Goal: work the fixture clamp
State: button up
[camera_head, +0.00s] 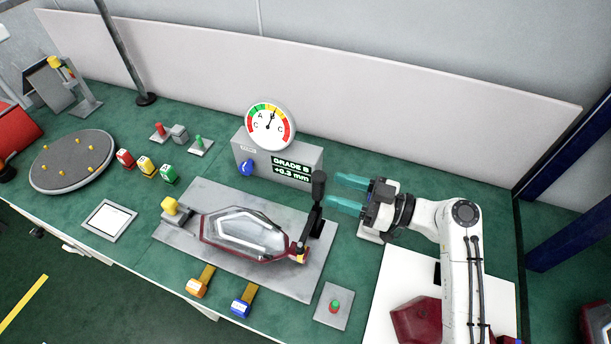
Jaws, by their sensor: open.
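The fixture clamp (316,206) stands at the right end of a grey fixture plate (200,193). Its black lever handle points upright. A red-framed tail lamp (243,234) with clear inner parts lies on the plate, between a yellow-topped block (177,208) at its left and the clamp at its right. My gripper (344,193) is open, its two teal fingers pointing left toward the clamp handle. The fingertips appear close to the right of the handle; I cannot tell whether they touch it. Nothing shows between the fingers.
A gauge box (307,155) reading grade B, +0.3 mm stands behind the plate. Orange (200,282) and blue (244,301) tags lie in front. A button panel (334,306) is front right. A round turntable (72,161) is at left. A white board (390,275) bears a dark red part.

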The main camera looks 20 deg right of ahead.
aim_at(316, 182)
jog(key=p+x, duration=0.2)
jog(key=x, duration=0.4)
jog(key=shift+w+a, duration=0.45)
jog(key=shift+w, duration=0.05)
jog(key=shift+c, duration=0.5)
grip_shut()
